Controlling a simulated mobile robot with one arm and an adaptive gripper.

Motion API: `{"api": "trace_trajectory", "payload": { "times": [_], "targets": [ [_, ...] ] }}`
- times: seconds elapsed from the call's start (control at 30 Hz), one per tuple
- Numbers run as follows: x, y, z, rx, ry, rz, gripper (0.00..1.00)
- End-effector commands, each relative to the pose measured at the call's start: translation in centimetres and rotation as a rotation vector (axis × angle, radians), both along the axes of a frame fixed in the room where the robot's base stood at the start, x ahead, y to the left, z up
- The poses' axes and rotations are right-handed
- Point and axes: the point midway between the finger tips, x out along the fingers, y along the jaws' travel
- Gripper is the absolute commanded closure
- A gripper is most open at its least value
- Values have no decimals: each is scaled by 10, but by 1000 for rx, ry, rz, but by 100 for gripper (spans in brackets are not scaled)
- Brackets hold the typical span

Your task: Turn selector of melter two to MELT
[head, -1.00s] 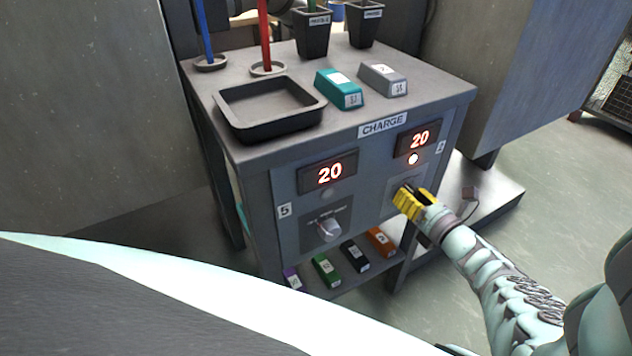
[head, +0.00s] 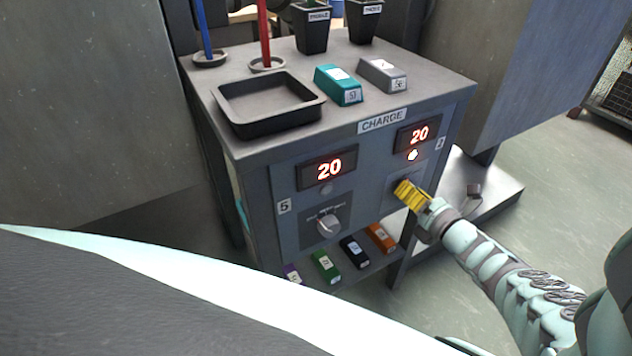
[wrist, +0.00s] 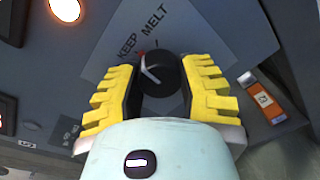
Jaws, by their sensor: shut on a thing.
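Melter two's panel (head: 393,176) is the right one on the front of the grey bench, marked 2. Its display (head: 419,134) reads 20, with a lit lamp (head: 413,155) below. My gripper (head: 404,190) is at this panel and hides most of the selector in the head view. In the wrist view, the black round selector (wrist: 166,72) sits between my yellow fingers, which are shut on it. The printed words KEEP and MELT (wrist: 153,34) stand above it. A white line on the knob slants to the upper left, nearer KEEP than MELT.
Melter five's selector (head: 328,226) is on the left panel, under another display (head: 328,168) reading 20. Several coloured blocks lie on the low shelf, including an orange one (head: 380,238) near my gripper. A black tray (head: 268,105) stands on top.

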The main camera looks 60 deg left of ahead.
Motion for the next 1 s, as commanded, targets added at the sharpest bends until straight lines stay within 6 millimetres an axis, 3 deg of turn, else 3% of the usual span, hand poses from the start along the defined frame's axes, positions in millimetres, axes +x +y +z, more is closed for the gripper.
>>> {"api": "trace_trajectory", "payload": {
  "times": [0.5,1.0],
  "targets": [
    [-1,2,1,38,459,8,98],
    [-1,2,2,55,673,8,98]
  ]
}}
